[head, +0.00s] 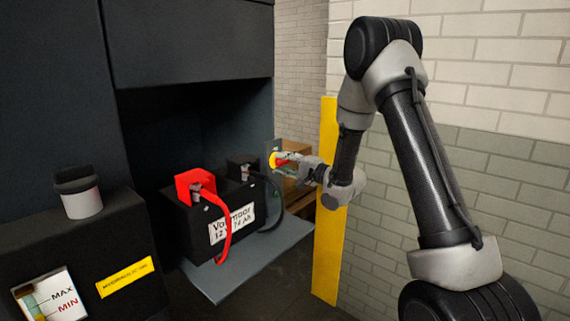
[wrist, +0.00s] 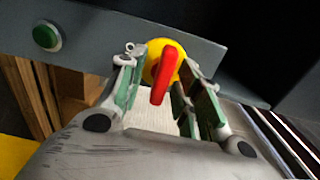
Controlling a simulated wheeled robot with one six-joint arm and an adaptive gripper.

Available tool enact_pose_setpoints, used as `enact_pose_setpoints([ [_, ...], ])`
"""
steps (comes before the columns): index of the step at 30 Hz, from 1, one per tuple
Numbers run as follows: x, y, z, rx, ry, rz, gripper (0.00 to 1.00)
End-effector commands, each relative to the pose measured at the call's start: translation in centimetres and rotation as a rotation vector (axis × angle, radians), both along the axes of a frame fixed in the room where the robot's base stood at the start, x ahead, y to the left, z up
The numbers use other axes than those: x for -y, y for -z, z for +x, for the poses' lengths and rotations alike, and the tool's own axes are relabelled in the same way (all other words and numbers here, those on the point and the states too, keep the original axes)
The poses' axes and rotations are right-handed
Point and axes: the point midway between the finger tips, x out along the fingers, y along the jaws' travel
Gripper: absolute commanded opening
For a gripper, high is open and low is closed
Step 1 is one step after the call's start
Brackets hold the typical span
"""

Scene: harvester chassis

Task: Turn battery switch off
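The battery switch is a red lever (wrist: 164,78) on a round yellow base (wrist: 153,60), fixed to a dark grey plate. In the wrist view the lever stands between the two green-padded fingers of my gripper (wrist: 158,90). The fingers are open, with a visible gap on both sides of the lever. In the head view the yellow base (head: 273,160) shows at the tip of my gripper (head: 291,167), right of the battery; the fingers partly hide the lever there.
A black battery (head: 200,222) with a red terminal cover (head: 196,184) and red cable sits on a grey shelf (head: 235,275). A green button (wrist: 47,36) is on the same plate as the switch. A yellow post (head: 328,235) stands close beside my arm. A reservoir with a cap (head: 79,192) is at left.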

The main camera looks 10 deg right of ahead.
Motion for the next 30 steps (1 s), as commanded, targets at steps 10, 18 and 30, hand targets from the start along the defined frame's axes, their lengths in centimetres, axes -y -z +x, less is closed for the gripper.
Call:
enact_pose_setpoints([
  [10, 3.9, 0.0, -5.1, -0.002, 0.005, 0.001, 0.34],
  [18, 6.6, 0.1, -8.8, -0.001, 0.003, 0.000, 0.34],
  [30, 7.0, 0.0, -9.6, 0.000, 0.001, 0.000, 0.34],
])
